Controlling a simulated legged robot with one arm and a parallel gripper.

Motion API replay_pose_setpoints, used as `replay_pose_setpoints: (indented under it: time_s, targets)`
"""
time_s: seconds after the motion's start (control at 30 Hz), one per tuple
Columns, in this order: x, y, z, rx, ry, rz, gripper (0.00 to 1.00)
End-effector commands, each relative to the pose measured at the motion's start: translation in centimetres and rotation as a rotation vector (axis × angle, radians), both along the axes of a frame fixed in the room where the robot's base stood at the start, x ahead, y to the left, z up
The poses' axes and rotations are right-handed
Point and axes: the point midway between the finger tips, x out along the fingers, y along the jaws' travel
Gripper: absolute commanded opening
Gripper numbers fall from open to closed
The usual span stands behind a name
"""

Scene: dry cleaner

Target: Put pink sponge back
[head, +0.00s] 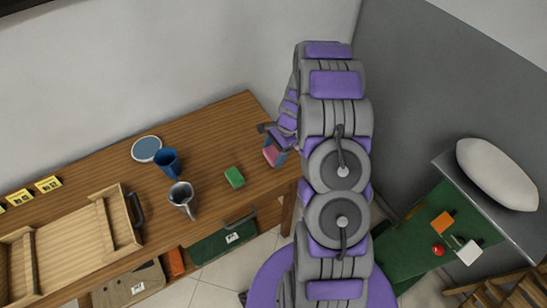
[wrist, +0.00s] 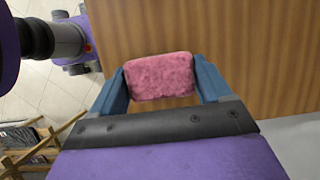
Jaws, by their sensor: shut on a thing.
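The pink sponge (wrist: 160,77) is held between the two blue fingers of my gripper (wrist: 163,82) in the wrist view. The fingers press on its left and right sides. In the head view the sponge (head: 271,155) shows near the right end of the wooden table (head: 215,125), with my gripper (head: 275,153) around it. It looks to be at or just above the tabletop; I cannot tell whether it touches. My arm hides part of the table's right end.
A green sponge (head: 234,177) lies on the table. Left of it are a grey metal pitcher (head: 181,195), a blue cup (head: 166,161), a round blue-grey dish (head: 146,148) and a wooden tray (head: 124,215). Right of my arm, a green surface (head: 440,205) holds small items beside a white cushion (head: 495,172).

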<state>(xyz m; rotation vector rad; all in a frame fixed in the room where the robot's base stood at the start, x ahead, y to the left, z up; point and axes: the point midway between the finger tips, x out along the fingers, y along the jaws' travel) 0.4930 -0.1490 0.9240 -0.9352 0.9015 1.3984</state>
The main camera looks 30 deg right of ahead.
Motion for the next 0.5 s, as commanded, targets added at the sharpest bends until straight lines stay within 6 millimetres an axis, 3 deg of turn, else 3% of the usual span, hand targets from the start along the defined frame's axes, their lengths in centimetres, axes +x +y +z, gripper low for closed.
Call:
replay_pose_setpoints:
  time_s: [0.2, 0.5]
  targets:
    - [-0.1, 0.1, -3.0, 0.001, 0.003, 0.0, 0.54]
    - [-0.1, 0.0, -3.1, 0.001, 0.001, 0.0, 0.54]
